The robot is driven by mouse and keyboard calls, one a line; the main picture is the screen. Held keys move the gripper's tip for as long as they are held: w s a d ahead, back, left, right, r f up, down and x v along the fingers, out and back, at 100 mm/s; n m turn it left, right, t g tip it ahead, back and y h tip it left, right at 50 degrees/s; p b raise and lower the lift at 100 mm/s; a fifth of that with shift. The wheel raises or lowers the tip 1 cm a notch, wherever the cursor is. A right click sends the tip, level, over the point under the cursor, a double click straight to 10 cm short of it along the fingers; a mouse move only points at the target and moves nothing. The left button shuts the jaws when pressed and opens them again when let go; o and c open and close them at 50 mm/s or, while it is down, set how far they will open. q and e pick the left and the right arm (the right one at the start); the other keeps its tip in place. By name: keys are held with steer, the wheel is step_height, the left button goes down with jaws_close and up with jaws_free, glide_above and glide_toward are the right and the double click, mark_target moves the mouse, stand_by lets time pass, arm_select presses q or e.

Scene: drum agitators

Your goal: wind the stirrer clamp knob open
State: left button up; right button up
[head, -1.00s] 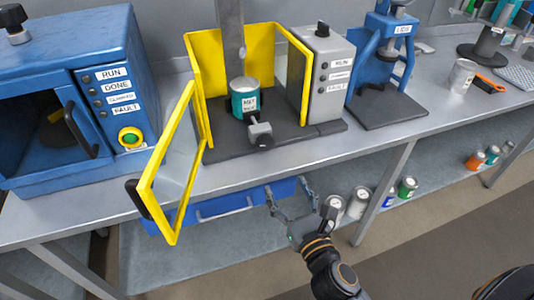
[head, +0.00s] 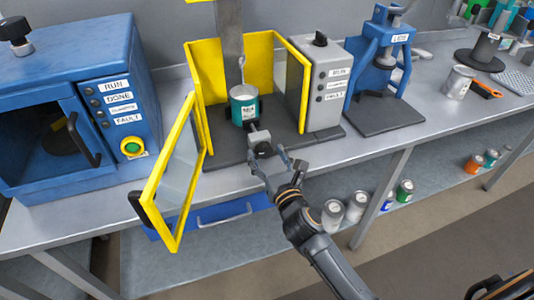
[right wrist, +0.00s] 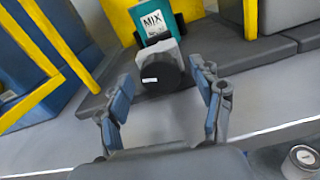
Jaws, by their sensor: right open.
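The clamp knob (head: 264,149) is a black round knob on a grey clamp block (head: 259,136) at the front of the stirrer's dark base. In the right wrist view the black knob (right wrist: 160,73) faces me, with a small white mark on it. My right gripper (head: 268,164) is open just in front of the knob. In the wrist view its fingertips (right wrist: 162,80) stand left and right of the knob, with a gap on each side. A teal MIX can (head: 244,106) stands behind the clamp, with a pale top. My left gripper is out of view.
A yellow guard (head: 258,64) surrounds the can, and its door (head: 171,170) stands open at the left. A grey control box (head: 323,88) is at the right and a blue oven (head: 75,90) at the left. Several cans stand on the lower shelf.

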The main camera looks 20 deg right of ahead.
steer(key=shift+w, duration=0.1)
steer(key=shift+c, duration=0.6)
steer(key=c, duration=1)
